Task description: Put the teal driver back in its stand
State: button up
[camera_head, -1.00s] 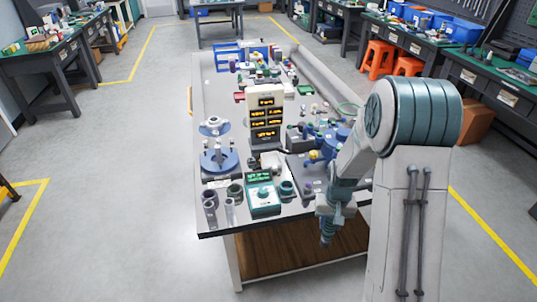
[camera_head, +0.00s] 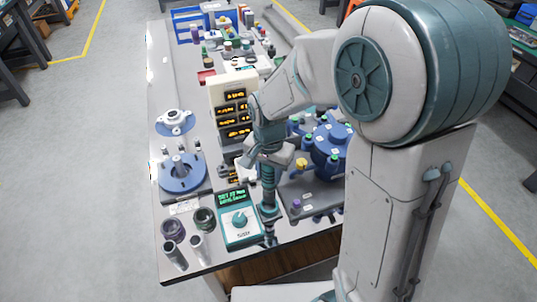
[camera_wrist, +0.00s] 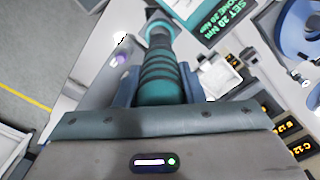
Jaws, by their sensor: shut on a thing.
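My gripper (camera_head: 268,167) is shut on the teal driver, above the front edge of the bench. The driver (camera_head: 268,190) hangs roughly upright, tip down, just right of the teal torque tester box. In the wrist view the ribbed teal driver (camera_wrist: 162,80) sits between the fingers and points away from the camera. A teal ring-like part (camera_head: 268,209) shows around the driver's lower length; it may be the teal stand, but I cannot tell whether the driver is inside it, in front of it or above it.
The teal tester box (camera_head: 240,222) with a green display stands close on the left. Dark purple (camera_head: 173,228) and green (camera_head: 204,218) cups and two metal tubes (camera_head: 173,255) stand farther left. A blue fixture (camera_head: 328,150) is on the right. The bench's front edge (camera_head: 225,262) is near.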

jog(key=shift+f+b, duration=1)
jog(key=shift+f, duration=0.15)
jog(key=shift+f+b, duration=0.55)
jog(key=shift+f, duration=0.5)
